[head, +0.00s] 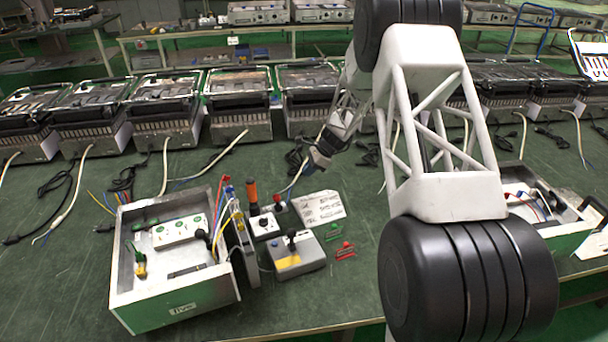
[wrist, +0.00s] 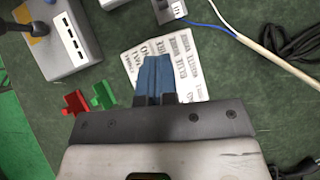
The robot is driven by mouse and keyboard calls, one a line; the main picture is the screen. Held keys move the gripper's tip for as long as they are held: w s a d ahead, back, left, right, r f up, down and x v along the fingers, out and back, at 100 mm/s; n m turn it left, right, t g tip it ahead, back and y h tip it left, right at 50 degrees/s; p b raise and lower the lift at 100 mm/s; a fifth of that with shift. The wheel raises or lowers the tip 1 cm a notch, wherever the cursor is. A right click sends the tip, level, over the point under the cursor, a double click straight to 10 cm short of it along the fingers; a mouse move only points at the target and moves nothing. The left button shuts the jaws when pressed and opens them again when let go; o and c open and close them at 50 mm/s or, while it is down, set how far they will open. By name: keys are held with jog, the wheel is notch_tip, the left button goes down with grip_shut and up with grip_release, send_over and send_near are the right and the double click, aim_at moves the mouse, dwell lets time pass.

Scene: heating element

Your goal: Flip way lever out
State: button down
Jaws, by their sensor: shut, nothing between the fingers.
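A grey box (head: 297,255) with a short black lever (head: 291,238) on its top stands right of the green metal case. The lever looks roughly upright. In the wrist view the grey box (wrist: 73,45) and the lever (wrist: 37,25) are at the upper left. I cannot tell which part is the way lever. My gripper (head: 309,166) is behind and above the box in the head view, apart from it. Its blue fingertips (wrist: 153,75) are together and empty, over a printed white card (wrist: 185,50).
A green-sided metal case (head: 180,312) with a white socket strip stands left. Red (head: 345,251) and green (head: 333,232) clips lie right. Cables and several machines line the back.

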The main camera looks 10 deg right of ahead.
jog(key=shift+w+d+f+y, duration=0.15)
jog(key=shift+w+d+f, duration=0.05)
jog(key=shift+d, duration=0.15)
jog(key=shift+w+d+f+y, duration=0.15)
jog(key=shift+d+f, duration=0.05)
jog(key=shift+d, duration=0.15)
jog(key=shift+f, duration=0.1)
send_near(277, 199)
jog(key=shift+w+a+f, duration=0.25)
jog(key=shift+a+f, duration=0.2)
jog(key=shift+f, duration=0.55)
jog(key=shift+w+a+f, duration=0.3)
jog(key=shift+a+f, duration=0.1)
jog(key=shift+f, duration=0.6)
jog(key=shift+w+a+f, duration=0.25)
jog(key=shift+a+f, duration=0.2)
jog(key=shift+f, duration=0.55)
jog(key=shift+s+a, duration=0.15)
jog(key=shift+a, duration=0.75)
